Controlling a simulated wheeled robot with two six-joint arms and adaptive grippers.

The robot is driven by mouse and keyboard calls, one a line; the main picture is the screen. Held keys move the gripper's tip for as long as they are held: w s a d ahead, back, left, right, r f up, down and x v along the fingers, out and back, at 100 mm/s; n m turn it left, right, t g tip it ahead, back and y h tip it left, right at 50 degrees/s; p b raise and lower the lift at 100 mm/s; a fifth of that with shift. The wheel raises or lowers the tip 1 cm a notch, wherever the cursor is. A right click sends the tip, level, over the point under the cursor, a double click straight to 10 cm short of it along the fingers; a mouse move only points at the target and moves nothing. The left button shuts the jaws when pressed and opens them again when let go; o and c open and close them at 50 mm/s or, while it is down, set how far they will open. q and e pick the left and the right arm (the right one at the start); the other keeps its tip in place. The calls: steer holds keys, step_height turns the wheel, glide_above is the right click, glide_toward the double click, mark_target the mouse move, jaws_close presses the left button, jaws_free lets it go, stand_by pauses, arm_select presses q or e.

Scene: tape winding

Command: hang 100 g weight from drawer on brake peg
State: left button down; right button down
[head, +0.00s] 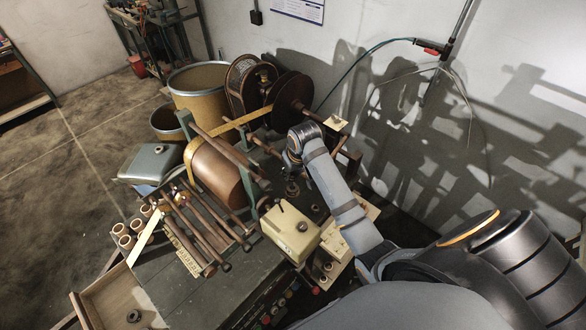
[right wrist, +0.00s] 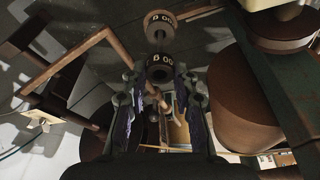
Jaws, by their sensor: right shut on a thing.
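My right gripper (right wrist: 159,76) is shut on a dark round weight (right wrist: 158,66) in the right wrist view. Pale marking on its side reads partly as "00", seen from an odd angle. A similar dark weight (right wrist: 158,20) with pale marking shows just past it; I cannot tell whether the two touch. In the head view the right wrist (head: 303,138) is above the bench, near the dark disc, and hides most of the gripper. The open drawer (head: 95,293) is at lower left, with a dark ring-shaped weight (head: 133,316) in it. I cannot pick out the brake peg.
A brown drum (head: 215,175) and wooden rollers (head: 195,228) stand left of my arm. A large dark disc (head: 293,95) and reel are behind. A cream box (head: 290,230) and a small dark knobbed object (head: 292,188) are below the wrist. The wall is at right.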

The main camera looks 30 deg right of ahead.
steer(key=shift+f, duration=1.7)
steer(key=c, duration=1)
jaws_free()
steer(key=shift+o, duration=0.2)
steer(key=v, duration=1.2)
